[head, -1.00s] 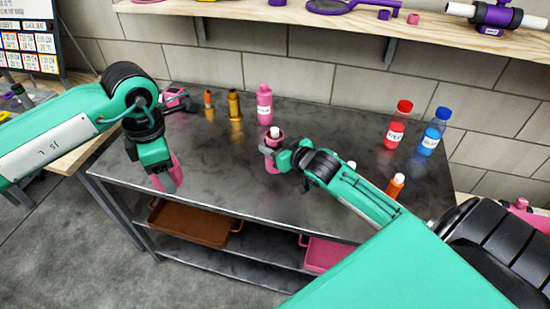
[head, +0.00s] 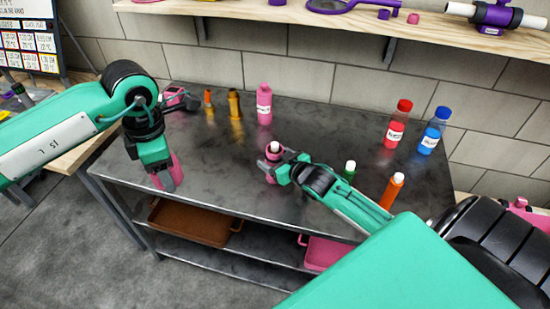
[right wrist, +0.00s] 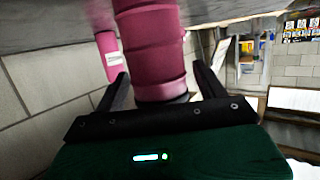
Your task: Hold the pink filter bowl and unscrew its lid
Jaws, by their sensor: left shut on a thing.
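A pink filter bowl (head: 274,156) with a white top stands on the dark table, left of my right forearm. My right gripper (head: 268,172) is at its near side and partly hides it. In the right wrist view the ridged pink body (right wrist: 152,50) rises between the two black fingers (right wrist: 160,92), with small gaps on both sides; its end near the palm is hidden. My left gripper (head: 165,178) is low at the table's front left edge, shut on a pink piece (head: 176,168) that the fingers mostly cover. I cannot tell what part it is.
A pink bottle (head: 264,104) and orange and brass pieces (head: 235,104) stand at the back. Red (head: 396,125) and blue (head: 433,132) bottles stand at the right. Green (head: 349,170) and orange (head: 392,190) containers stand near my right forearm. The table's left middle is clear.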

